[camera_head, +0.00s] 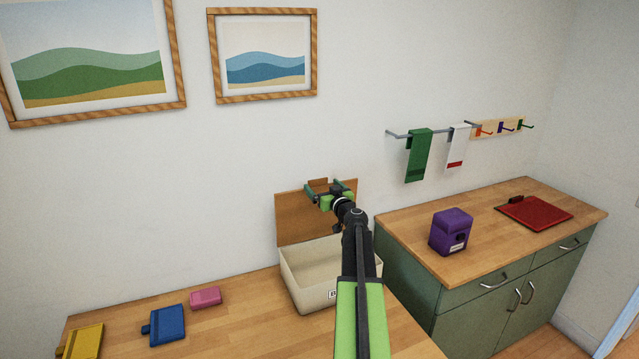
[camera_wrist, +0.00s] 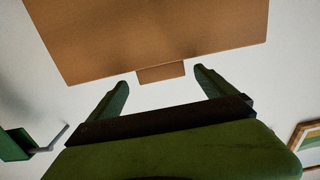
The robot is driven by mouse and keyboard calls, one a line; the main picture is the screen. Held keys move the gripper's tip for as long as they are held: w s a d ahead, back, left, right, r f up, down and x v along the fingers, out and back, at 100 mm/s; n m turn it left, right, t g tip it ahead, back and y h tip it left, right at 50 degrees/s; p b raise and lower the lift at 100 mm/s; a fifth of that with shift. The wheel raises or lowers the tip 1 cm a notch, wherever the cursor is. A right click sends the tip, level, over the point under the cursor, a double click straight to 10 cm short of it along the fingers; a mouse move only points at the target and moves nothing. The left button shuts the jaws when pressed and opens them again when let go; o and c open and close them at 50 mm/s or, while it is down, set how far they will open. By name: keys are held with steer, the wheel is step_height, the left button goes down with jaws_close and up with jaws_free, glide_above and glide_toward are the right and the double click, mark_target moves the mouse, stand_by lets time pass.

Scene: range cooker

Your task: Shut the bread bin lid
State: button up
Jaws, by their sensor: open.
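The bread bin (camera_head: 300,283) is a cream box on the wooden counter, with its inside showing. Its brown wooden lid (camera_head: 297,220) stands open and upright at the back, near the wall. A small tab (camera_head: 318,183) sticks up from the lid's free edge. My gripper (camera_head: 327,189) is at the height of the lid's top edge, its jaws open. In the wrist view the lid (camera_wrist: 150,40) fills the upper part, and its tab (camera_wrist: 161,73) lies between and just beyond my two fingertips (camera_wrist: 160,78). I see nothing between the fingers. My arm hides part of the bin's right side.
Yellow (camera_head: 82,341), blue (camera_head: 165,325) and pink (camera_head: 205,297) items lie on the counter to the left. A purple box (camera_head: 451,231) and red board (camera_head: 534,211) are on the right cabinet. Green (camera_head: 418,155) and white (camera_head: 456,148) towels hang on the wall rail.

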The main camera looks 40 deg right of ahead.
mark_target(318, 182)
steer(key=x, duration=0.4)
steer(key=shift+w, duration=0.25)
